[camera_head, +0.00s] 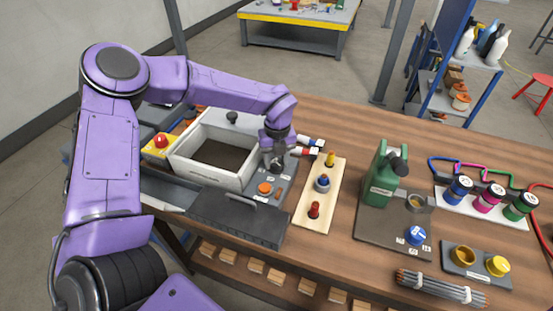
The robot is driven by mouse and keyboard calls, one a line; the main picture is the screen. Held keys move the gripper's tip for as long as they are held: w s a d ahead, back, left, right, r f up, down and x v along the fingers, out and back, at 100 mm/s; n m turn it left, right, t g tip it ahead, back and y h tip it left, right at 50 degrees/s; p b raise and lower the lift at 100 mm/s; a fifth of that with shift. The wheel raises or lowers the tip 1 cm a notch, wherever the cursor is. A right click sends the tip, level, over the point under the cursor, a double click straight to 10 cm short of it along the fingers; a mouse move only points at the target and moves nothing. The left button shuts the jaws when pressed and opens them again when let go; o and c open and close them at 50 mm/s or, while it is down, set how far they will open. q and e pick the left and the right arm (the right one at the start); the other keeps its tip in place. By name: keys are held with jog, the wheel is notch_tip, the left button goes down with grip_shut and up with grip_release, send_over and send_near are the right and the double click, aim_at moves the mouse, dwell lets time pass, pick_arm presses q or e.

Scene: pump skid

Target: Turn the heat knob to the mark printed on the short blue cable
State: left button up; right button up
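My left gripper (276,160) points down over the grey panel at the right side of the white open-topped box (183,163). Its fingertips are small and dark here, so I cannot tell whether they are open, shut or touching a knob. An orange knob (264,188) stands on the panel just in front of the gripper. A blue knob (415,235) stands on the brown plate farther right. I cannot tell which knob is the heat knob. Short blue and red ended pieces with white bands (312,142) lie right of the gripper; any mark is unreadable. My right gripper is out of view.
A red button (160,141) is at left.

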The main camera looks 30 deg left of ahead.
aim_at(277, 162)
pick_arm(q)
jog(key=shift+m, duration=0.3)
jog(key=m+p, duration=0.2)
jog(key=m, duration=0.3)
jog(key=shift+r, duration=0.15)
jog(key=m+p, duration=0.2)
jog(key=m, duration=0.4)
jog(key=shift+w+m+t+p, duration=0.1)
jog(key=shift+m+t+p, duration=0.2)
dwell(0.4)
jog(key=o, duration=1.1)
jog(key=shift+c, duration=0.2)
notch_tip(277, 162, up, 10)
jog(key=b, duration=0.2)
jog(key=shift+d+r, duration=0.15)
